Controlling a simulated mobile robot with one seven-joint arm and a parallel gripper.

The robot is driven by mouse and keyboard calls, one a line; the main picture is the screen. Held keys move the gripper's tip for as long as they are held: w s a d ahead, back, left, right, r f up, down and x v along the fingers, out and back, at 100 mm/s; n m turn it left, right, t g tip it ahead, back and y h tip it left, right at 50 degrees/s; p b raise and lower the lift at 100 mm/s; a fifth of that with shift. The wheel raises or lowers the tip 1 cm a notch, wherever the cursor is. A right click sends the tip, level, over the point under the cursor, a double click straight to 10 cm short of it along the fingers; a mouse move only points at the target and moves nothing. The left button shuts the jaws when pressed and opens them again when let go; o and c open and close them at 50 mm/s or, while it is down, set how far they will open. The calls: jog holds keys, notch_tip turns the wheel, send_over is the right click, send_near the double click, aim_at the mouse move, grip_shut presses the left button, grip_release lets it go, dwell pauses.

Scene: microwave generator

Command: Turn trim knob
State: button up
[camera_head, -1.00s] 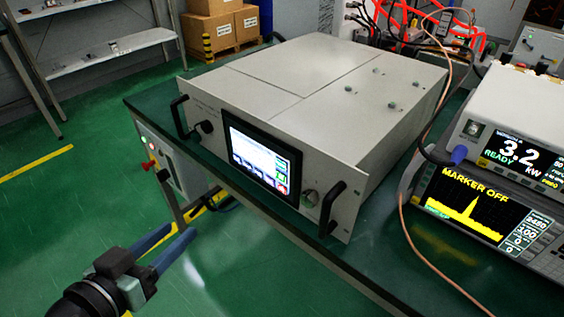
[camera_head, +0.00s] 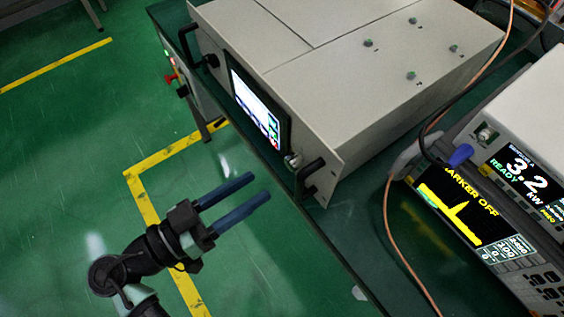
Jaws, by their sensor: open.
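The large grey-white generator box (camera_head: 340,90) sits on the green bench with its front panel angled down-left. On that panel a silver knob (camera_head: 292,160) shows between the lit screen and the right black handle. A dark knob (camera_head: 208,62) is near the left handle. Small green-grey knobs (camera_head: 411,75) stand on the top. No label shows which is the trim knob. My gripper (camera_head: 258,187), with two long blue fingers, is open and empty. It is in front of the panel, below the silver knob in the picture and apart from it.
The right handle (camera_head: 310,178) projects beside the silver knob. The green bench edge (camera_head: 325,237) lies right of my gripper. Measuring instruments (camera_head: 490,175) and a copper-coloured cable (camera_head: 392,225) stand at the right. The floor with yellow lines (camera_head: 150,205) is open at the left.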

aim_at(288, 166)
jog(key=x, duration=0.7)
jog(key=shift+a, duration=0.1)
grip_shut()
